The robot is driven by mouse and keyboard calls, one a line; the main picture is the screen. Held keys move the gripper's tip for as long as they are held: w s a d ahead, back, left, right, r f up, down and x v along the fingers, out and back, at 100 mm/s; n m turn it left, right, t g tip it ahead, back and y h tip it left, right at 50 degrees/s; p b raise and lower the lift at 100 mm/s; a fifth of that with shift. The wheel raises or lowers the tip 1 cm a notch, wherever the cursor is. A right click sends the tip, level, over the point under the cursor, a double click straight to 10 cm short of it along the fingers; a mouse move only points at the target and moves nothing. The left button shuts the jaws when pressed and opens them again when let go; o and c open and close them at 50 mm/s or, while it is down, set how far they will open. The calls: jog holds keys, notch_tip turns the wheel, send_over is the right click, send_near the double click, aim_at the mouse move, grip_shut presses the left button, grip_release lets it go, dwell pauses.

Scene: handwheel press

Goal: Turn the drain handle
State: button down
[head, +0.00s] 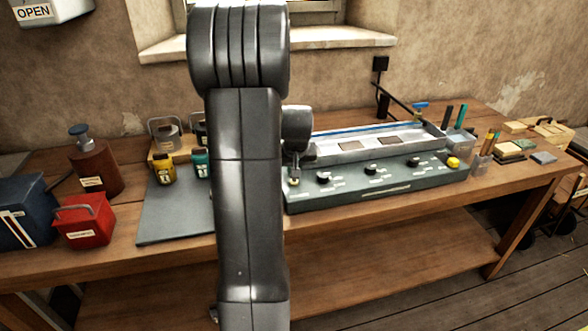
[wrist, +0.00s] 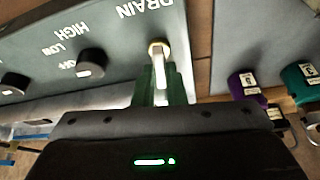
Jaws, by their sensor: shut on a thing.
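The drain handle (wrist: 158,52) is a pale metal lever on a round brass-coloured mount, below the word DRAIN on the grey-green control panel (wrist: 120,35). In the head view the drain handle (head: 294,182) is at the panel's left end, partly hidden by my gripper (head: 296,170). In the wrist view my gripper (wrist: 160,92) is shut on the drain handle, its fingers at the lever's lower part. The fingertips are partly hidden by the gripper body. Beside the handle is a black knob (wrist: 90,63) marked HIGH, LOW and OFF.
More black knobs (head: 370,169) and a yellow button (head: 453,162) line the panel. A grey mat (head: 172,213), a red box (head: 84,221) and small labelled bottles (head: 164,170) stand left of my arm. The bench's front edge runs below the panel.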

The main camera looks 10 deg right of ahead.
jog(key=shift+d+n+y+b, duration=0.1)
jog(key=shift+n+y+b, duration=0.3)
jog(key=shift+n, duration=0.7)
jog(key=c, duration=1.5)
grip_release()
jog(key=v, duration=1.4)
jog(key=shift+f, duration=0.1)
